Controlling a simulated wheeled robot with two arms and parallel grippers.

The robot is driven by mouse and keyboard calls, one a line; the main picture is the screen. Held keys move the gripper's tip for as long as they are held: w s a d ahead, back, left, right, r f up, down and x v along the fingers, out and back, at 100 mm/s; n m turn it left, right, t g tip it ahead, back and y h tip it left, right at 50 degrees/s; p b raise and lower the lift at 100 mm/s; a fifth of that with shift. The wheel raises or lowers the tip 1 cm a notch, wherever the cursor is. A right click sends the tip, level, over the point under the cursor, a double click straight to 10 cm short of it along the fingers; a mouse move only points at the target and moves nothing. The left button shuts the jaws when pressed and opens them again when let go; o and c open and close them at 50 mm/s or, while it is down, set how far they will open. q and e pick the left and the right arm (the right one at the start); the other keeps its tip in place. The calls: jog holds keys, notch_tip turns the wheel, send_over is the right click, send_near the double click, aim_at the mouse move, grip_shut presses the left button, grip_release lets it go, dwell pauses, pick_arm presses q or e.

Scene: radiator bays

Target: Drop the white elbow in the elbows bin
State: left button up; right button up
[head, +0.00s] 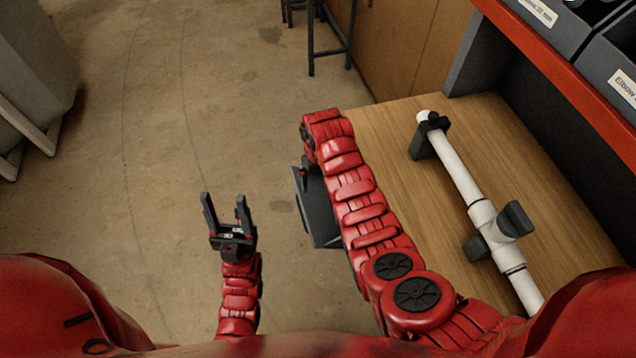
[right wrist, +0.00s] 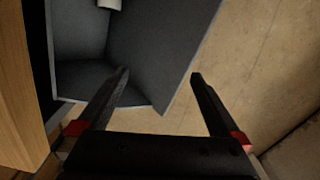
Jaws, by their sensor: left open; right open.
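A white piece (right wrist: 108,4), possibly the white elbow, is cut off by the top edge of the right wrist view. It shows inside or over a grey open-topped container (right wrist: 150,40), whose side also shows in the head view (head: 316,212) beside the table. My right gripper (right wrist: 160,74) is open with nothing between its fingers; its left fingertip overlaps the container in view. In the head view the right arm hides this gripper. My left gripper (head: 226,208) is open and empty above the floor. A grey bin (head: 612,62) at the upper right bears a label that seems to read elbow.
A white pipe (head: 462,182) lies in black clamps (head: 515,220) on the wooden table (head: 385,125). A red shelf edge (head: 560,75) with another grey bin (head: 560,28) overhangs the table's right side. A dark stool (head: 330,45) stands behind.

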notch_tip(320, 180, up, 14)
jog(key=p, duration=0.4)
jog(key=shift+p, duration=0.35)
jog(key=shift+f, duration=0.2)
